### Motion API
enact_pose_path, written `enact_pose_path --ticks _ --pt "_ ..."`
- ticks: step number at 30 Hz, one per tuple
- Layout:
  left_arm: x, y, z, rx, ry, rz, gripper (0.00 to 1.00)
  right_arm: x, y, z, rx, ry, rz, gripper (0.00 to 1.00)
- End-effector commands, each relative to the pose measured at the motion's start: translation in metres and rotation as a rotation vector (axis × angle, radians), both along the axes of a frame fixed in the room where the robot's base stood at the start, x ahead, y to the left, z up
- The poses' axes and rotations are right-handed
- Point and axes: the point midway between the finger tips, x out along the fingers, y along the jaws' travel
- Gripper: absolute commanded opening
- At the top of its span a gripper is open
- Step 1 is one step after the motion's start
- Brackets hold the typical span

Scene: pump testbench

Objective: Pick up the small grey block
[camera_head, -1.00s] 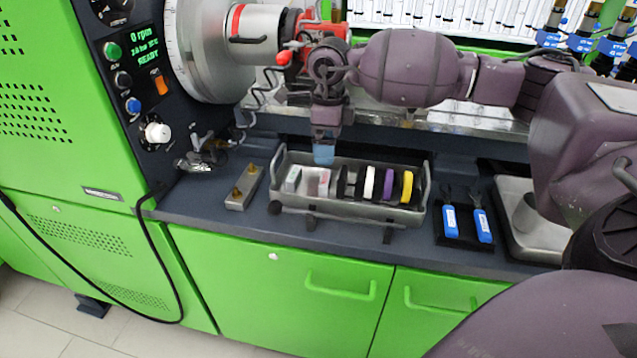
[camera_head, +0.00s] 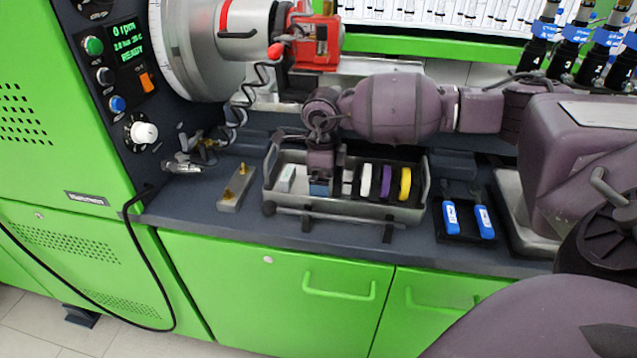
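A small light grey block (camera_head: 286,178) stands at the left end of the metal tray (camera_head: 350,210) on the bench. My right gripper (camera_head: 320,188), on the arm coming in from the right, points down into the tray just right of this block. Its blue-tipped fingers are low among the tray's contents and hide what is directly under them. I cannot tell whether they are open or touching anything. White (camera_head: 366,181), purple (camera_head: 386,182) and yellow (camera_head: 405,184) discs stand upright to the right of the gripper. My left gripper is not in view.
A metal bar with brass pins (camera_head: 238,188) lies left of the tray. A black holder with blue-handled tools (camera_head: 467,220) is to its right. The green control cabinet (camera_head: 60,120) bounds the left. A red-fitted machine (camera_head: 315,40) stands behind the arm.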

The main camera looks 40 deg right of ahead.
Motion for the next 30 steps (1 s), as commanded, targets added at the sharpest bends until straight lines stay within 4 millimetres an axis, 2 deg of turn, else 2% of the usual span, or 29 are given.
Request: enact_pose_path --ticks 6,15,17,25,30 --pt "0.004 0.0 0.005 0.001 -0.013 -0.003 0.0 0.0 0.0 0.001 0.0 -0.004 0.0 0.98" --pt "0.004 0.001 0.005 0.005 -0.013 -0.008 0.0 0.0 0.0 0.001 0.0 -0.004 0.0 0.52" --pt "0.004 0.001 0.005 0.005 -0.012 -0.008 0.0 0.001 0.0 0.001 0.0 -0.004 0.0 0.45" --pt "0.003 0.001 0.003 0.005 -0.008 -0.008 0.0 0.001 0.0 0.005 0.0 -0.006 0.0 0.45" --pt "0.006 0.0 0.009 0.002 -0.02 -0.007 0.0 0.002 -0.001 0.028 -0.001 -0.012 -0.001 0.45"
